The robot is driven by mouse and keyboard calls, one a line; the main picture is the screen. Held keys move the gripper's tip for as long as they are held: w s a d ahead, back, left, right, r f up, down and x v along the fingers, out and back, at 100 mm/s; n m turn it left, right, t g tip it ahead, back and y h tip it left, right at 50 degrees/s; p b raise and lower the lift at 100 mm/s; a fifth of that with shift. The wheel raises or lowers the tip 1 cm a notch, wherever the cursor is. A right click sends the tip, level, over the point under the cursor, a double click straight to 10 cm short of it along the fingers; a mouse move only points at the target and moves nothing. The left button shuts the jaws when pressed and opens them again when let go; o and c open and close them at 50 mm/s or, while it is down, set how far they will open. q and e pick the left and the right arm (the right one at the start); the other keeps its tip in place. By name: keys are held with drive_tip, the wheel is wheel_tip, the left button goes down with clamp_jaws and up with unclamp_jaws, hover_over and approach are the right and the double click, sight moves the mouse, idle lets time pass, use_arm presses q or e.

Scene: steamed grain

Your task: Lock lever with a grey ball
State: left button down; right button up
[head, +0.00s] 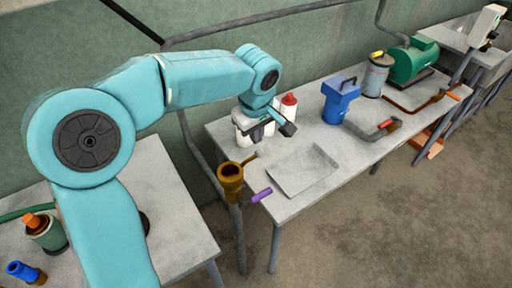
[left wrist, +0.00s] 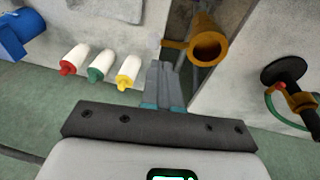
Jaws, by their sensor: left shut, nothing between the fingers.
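My left gripper (head: 287,128) is above the left end of the long grey table, close to white bottles. In the left wrist view its two fingers (left wrist: 164,80) are together with nothing between them. A brown-orange pipe fitting (head: 231,182) with an open round mouth stands at the table's left end. In the left wrist view the fitting (left wrist: 207,45) is just beyond the fingertips, to their right, apart from them. A short brown stub (left wrist: 173,44) sticks out from its side. My right gripper is not in view.
White bottles with red (left wrist: 68,68), green (left wrist: 96,74) and yellow (left wrist: 123,84) caps stand beside the gripper. Pipes run along the wall.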

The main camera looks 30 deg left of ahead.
sight(256, 155)
use_arm(q)
drive_tip(key=x, duration=0.7)
drive_tip(key=shift+s+f+p, duration=0.1)
drive_tip(key=shift+p, duration=0.2)
